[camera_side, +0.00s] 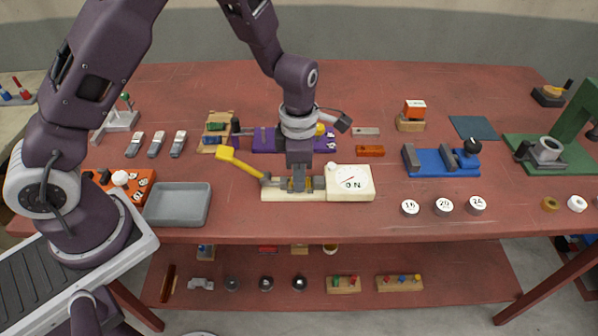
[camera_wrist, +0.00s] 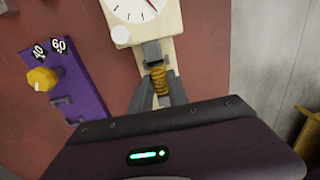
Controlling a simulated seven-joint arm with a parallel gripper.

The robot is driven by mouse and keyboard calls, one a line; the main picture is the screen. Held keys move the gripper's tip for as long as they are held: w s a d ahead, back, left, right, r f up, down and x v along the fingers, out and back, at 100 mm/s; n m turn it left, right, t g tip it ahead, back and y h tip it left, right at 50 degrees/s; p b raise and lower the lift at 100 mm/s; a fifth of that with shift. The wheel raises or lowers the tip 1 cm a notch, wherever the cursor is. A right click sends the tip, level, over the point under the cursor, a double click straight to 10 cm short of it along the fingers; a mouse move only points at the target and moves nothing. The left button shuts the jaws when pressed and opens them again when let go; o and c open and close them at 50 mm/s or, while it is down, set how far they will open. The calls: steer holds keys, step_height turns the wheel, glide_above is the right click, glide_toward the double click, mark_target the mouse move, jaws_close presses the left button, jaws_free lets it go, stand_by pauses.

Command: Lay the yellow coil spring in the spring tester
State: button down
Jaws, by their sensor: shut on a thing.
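The yellow coil spring (camera_wrist: 158,78) is between the fingers of my gripper (camera_wrist: 159,88), which is shut on it. In the side view the spring (camera_side: 297,185) shows only partly, low between the fingers of my gripper (camera_side: 299,188). The spring tester (camera_side: 338,192) has a cream base, a round dial, grey end blocks and a raised yellow lever at its left. The spring is over the tester's base, between the end blocks, near the grey block (camera_wrist: 151,51) on the dial side. I cannot tell whether the spring touches the base. The dial also shows in the wrist view (camera_wrist: 130,8).
Behind the tester is a purple fixture (camera_side: 265,140) with a yellow knob. A grey tray (camera_side: 178,204) lies to the left. Three round weights (camera_side: 444,206) and a blue vise (camera_side: 440,162) are to the right. The red table is clear in front of the tester.

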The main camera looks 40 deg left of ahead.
steer(key=shift+f, duration=0.1)
steer(key=c, duration=1.2)
jaws_free()
step_height(320, 180, up, 7)
steer(key=shift+r, duration=0.1)
